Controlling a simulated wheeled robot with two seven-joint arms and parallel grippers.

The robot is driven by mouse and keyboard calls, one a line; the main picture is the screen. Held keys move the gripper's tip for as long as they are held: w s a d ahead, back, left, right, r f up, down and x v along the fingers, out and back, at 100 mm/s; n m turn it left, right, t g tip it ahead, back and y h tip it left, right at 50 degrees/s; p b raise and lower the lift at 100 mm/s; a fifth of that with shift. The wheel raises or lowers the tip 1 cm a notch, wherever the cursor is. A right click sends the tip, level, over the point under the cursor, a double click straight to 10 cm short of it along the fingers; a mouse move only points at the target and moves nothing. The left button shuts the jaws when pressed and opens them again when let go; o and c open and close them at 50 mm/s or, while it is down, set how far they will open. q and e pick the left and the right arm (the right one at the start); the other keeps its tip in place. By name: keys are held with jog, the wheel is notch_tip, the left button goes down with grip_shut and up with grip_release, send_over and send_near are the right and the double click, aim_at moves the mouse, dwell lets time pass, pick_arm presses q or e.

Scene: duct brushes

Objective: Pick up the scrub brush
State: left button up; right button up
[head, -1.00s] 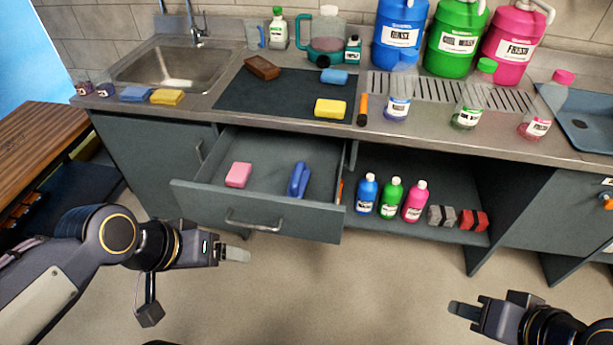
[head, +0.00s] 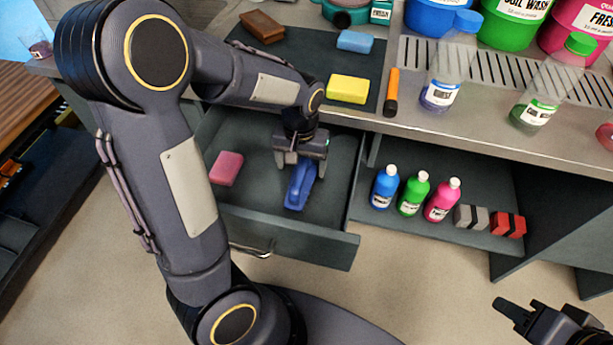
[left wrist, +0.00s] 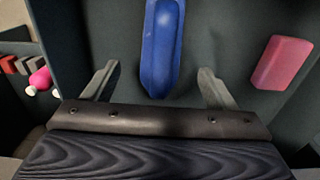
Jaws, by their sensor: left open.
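The blue scrub brush (head: 300,188) lies in the open drawer (head: 305,233). It also shows in the left wrist view (left wrist: 161,45), its near end between the two fingers. My left gripper (head: 300,160) is open and empty, over the drawer at the brush's far end. A gap shows between each finger and the brush, and I cannot tell how far above it the fingers are. My right gripper (head: 507,308) is at the lower right, away from the drawer; I cannot tell whether it is open.
A pink sponge (head: 227,168) lies in the drawer left of the brush. The counter's front edge, with a yellow sponge (head: 348,89) and an orange-handled tool (head: 392,92), is close behind my left gripper. Several bottles stand on the shelf (head: 470,240) to the right.

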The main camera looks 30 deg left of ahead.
aim_at(301, 171)
pick_arm(q)
notch_tip(301, 171, down, 6)
jog(key=shift+a+f+b, duration=0.1)
jog(key=shift+f+b, duration=0.05)
jog(key=shift+b, duration=0.35)
jog(key=shift+c, duration=0.5)
jog(key=c, duration=1)
jog(key=shift+c, duration=0.2)
notch_tip(301, 171, up, 10)
jog(key=shift+r+p, duration=0.1)
jog(key=shift+p, duration=0.9)
